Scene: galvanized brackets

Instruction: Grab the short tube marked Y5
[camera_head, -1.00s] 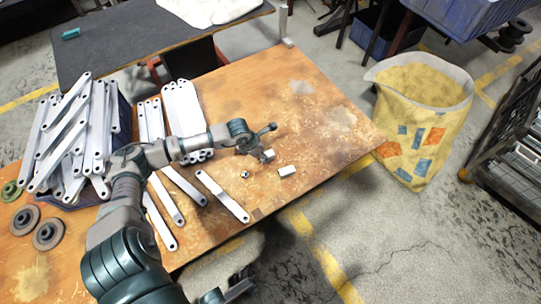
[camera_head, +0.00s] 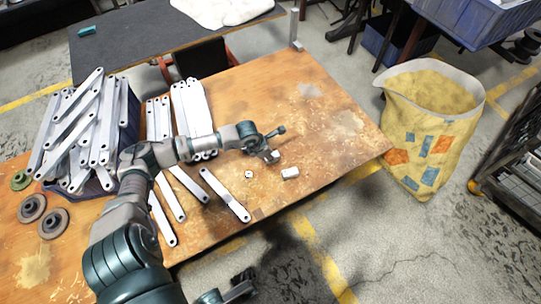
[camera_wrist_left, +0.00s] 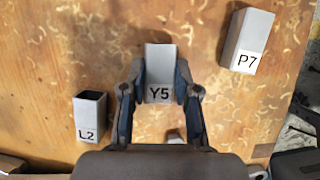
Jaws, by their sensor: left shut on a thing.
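The short tube marked Y5 (camera_wrist_left: 159,62) is a grey square tube with a white label, in the middle of the left wrist view. My left gripper (camera_wrist_left: 160,88) is shut on it, one finger on each side. In the head view the left gripper (camera_head: 269,147) is over the table, with the Y5 tube (camera_head: 273,157) partly hidden at its fingertips. I cannot tell whether the tube is clear of the table. A dark part, apparently my right gripper (camera_head: 240,284), shows at the bottom of the head view; its jaws are unclear.
The tube marked L2 (camera_wrist_left: 90,116) stands left of Y5, and the larger tube P7 (camera_wrist_left: 246,40) lies right. Flat brackets (camera_head: 225,194) lie left of the tubes on the wooden table (camera_head: 330,150). A yellow sack (camera_head: 428,125) stands beyond its right edge.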

